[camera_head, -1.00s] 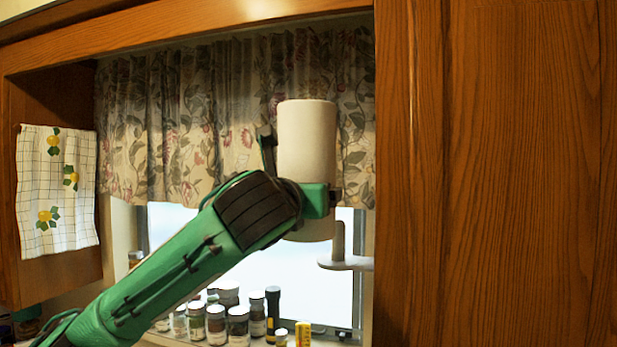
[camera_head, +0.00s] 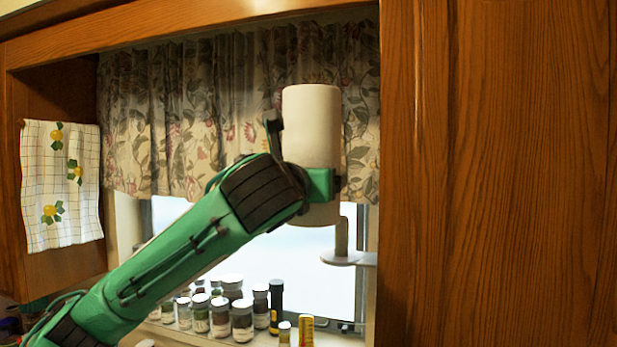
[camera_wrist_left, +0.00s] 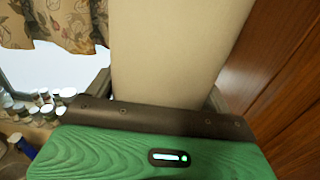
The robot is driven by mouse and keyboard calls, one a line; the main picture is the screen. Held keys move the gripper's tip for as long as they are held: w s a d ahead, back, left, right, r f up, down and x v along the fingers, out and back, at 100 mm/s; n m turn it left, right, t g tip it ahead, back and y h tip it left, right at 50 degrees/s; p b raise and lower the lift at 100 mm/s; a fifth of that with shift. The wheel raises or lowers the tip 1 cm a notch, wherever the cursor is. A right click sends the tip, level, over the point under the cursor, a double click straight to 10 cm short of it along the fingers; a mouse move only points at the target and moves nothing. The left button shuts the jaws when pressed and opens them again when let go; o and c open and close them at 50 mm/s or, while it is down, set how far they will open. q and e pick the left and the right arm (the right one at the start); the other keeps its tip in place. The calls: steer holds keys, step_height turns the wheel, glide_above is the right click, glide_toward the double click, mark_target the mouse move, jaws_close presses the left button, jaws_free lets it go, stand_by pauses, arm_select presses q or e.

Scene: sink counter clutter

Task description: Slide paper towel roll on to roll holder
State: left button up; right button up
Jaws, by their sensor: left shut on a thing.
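The paper towel roll (camera_head: 312,125) is a tall, off-white cylinder, held upright in front of the curtain in the head view. My left gripper (camera_head: 322,185) is shut on its lower part. In the left wrist view the roll (camera_wrist_left: 175,50) fills the space between the fingers of my left gripper (camera_wrist_left: 160,100). The roll holder (camera_head: 345,257) is a pale round base with a short upright post, fixed to the cabinet side at the right. The roll's lower end is just left of the post and near its top height. Whether they touch is unclear. My right gripper is out of view.
Several spice jars (camera_head: 220,316) stand on the sill below. A wooden cabinet (camera_head: 500,180) closes off the right side, close to the holder. A floral curtain (camera_head: 190,130) hangs behind, and a checked towel (camera_head: 60,185) hangs at the left.

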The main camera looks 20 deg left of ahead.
arm_select(q)
steer(key=shift+w, duration=0.95)
glide_above(341, 220)
steer(key=w, duration=0.1)
steer(key=shift+f+p, duration=0.15)
steer(key=shift+p, duration=0.2)
steer(key=shift+w+f+b, duration=0.1)
steer(key=shift+f+b, duration=0.8)
steer(key=shift+f, duration=2.25)
steer(key=shift+f+b, duration=0.55)
steer(key=shift+f, duration=0.85)
steer(key=o, duration=0.9)
steer(key=shift+f, duration=0.1)
